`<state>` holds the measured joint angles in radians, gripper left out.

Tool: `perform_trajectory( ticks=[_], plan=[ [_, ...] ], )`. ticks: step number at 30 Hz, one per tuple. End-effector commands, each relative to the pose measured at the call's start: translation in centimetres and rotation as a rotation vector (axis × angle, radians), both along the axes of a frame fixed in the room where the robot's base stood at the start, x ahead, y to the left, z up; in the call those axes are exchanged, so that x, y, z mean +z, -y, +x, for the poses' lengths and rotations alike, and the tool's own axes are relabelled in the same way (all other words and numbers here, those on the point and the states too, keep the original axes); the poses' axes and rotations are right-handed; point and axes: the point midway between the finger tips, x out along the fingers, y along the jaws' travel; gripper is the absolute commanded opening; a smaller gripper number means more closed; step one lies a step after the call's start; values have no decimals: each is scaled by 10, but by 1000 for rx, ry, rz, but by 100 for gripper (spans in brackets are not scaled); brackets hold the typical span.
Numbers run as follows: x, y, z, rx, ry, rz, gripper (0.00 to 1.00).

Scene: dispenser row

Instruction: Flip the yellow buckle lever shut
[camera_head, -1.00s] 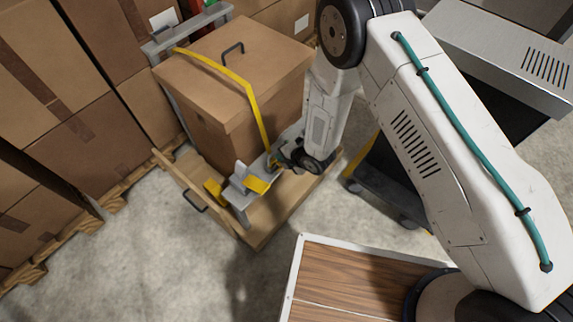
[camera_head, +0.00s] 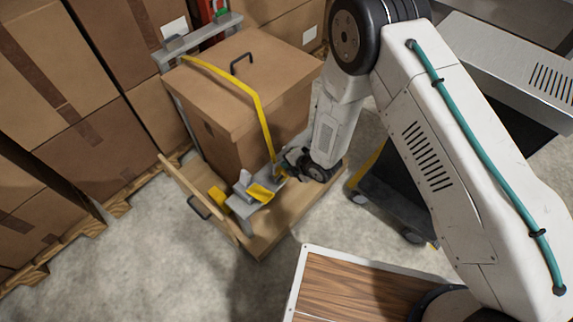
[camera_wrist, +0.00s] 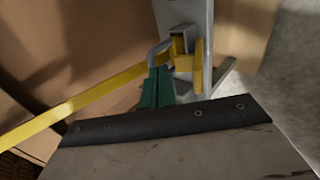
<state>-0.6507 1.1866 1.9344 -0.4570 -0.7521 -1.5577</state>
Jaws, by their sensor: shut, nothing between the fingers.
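The yellow buckle lever (camera_head: 260,193) sits on a grey metal bracket (camera_head: 240,207) at the front of the strapped box. A yellow part of the buckle also shows in the wrist view (camera_wrist: 196,65), against the grey upright. My gripper (camera_head: 279,170) is at the strap side of the buckle, low beside the box. In the wrist view its green fingertips (camera_wrist: 157,88) are together and empty, close to a grey bent piece and the yellow part. I cannot tell whether they touch. The yellow strap (camera_head: 262,118) runs over the box down to the buckle; its end is partly hidden by my gripper.
The cardboard box (camera_head: 225,105) stands on a wooden base (camera_head: 265,240) with a raised edge. Another yellow piece (camera_head: 218,195) is left of the lever. Stacked cartons (camera_head: 45,75) stand at left; a dark cart (camera_head: 390,205) is at right. Floor at lower left is clear.

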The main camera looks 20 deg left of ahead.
Motion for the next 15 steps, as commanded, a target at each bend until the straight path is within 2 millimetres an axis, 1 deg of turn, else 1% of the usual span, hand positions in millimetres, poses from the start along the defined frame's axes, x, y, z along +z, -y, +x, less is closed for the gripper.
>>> perform_trajectory(
  ticks=[4, 7, 11, 15],
  plan=[
    [6, 2, -1, 1, 1, 1, 0],
    [19, 6, -3, 3, 1, 2, 0],
    [44, 16, -9, 5, 1, 1, 0],
    [74, 30, -16, 6, 3, 2, 0]
  ],
)
